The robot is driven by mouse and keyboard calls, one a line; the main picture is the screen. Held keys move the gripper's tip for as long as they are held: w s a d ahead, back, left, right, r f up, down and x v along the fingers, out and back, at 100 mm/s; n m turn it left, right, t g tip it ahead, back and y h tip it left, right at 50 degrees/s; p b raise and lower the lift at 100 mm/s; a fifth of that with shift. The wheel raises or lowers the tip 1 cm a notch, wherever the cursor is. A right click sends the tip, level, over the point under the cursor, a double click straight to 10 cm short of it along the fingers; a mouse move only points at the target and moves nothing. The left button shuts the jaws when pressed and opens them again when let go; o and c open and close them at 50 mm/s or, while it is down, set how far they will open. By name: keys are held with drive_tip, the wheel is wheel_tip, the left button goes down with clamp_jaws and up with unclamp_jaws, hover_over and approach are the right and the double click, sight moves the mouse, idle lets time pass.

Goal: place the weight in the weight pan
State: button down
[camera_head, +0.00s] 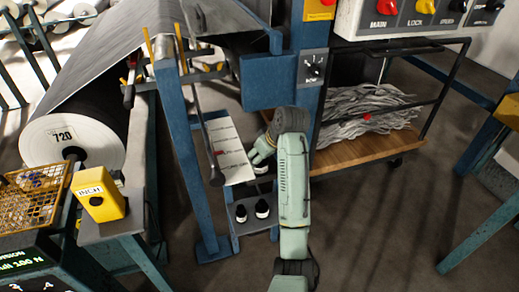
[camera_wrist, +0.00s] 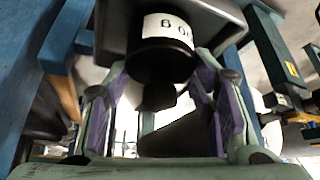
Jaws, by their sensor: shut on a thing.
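The weight (camera_wrist: 168,30) is a black cylinder with a white label, close up in the wrist view. My gripper (camera_wrist: 165,95) is shut on its narrow dark lower part, between the purple finger pads. In the head view my gripper (camera_head: 261,160) is beside a white printed panel, above a small shelf, and hides most of the held weight. A grey rimmed, tray-like surface (camera_wrist: 222,18) lies behind the weight in the wrist view. I cannot tell whether it is the weight pan or whether the weight touches it. I cannot pick out the pan for sure in the head view.
Two dark weights with white tops (camera_head: 240,213) stand on the low blue shelf. A thin dark rod (camera_head: 204,130) with a ball end hangs left of my gripper. Blue posts (camera_head: 185,150) stand left. A wooden-deck cart (camera_head: 350,155) with grey strands stands right.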

drive_tip(key=shift+w+r, duration=0.1)
drive_tip(key=shift+r, duration=0.1)
drive_tip(key=c, duration=1.2)
unclamp_jaws()
drive_tip(key=shift+f, duration=0.3)
drive_tip(key=o, duration=0.5)
drive_tip(key=shift+r, duration=0.1)
drive_tip(key=p+v, duration=0.3)
drive_tip(key=v, duration=0.9)
drive_tip(key=shift+r, duration=0.15)
